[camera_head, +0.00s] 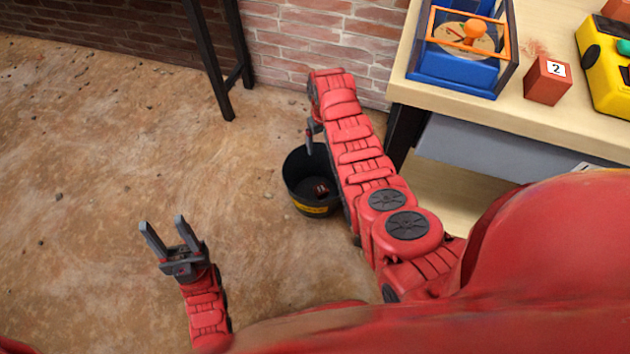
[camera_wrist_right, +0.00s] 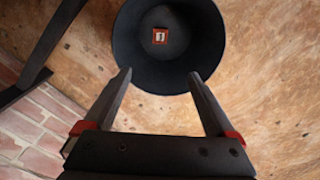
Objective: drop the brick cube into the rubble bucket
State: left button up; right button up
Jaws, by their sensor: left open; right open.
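The black rubble bucket (camera_head: 294,176) with a yellow label stands on the floor beside the workbench. A small red-brown brick cube (camera_head: 321,190) with a white number label lies inside it. In the right wrist view the cube (camera_wrist_right: 160,37) rests on the bottom of the round bucket (camera_wrist_right: 124,48). My right gripper (camera_wrist_right: 160,78) is open and empty, its fingertips pointing at the near rim. In the head view my right arm partly hides the bucket and most of that gripper (camera_head: 311,138). My left gripper (camera_head: 161,226) is open and empty above bare floor, left of the bucket.
A black metal leg (camera_head: 212,65) stands by the brick wall (camera_head: 300,45). The left floor is clear.

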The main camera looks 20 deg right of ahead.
jog(key=shift+r+p, duration=0.65)
jog(key=shift+r, duration=2.15)
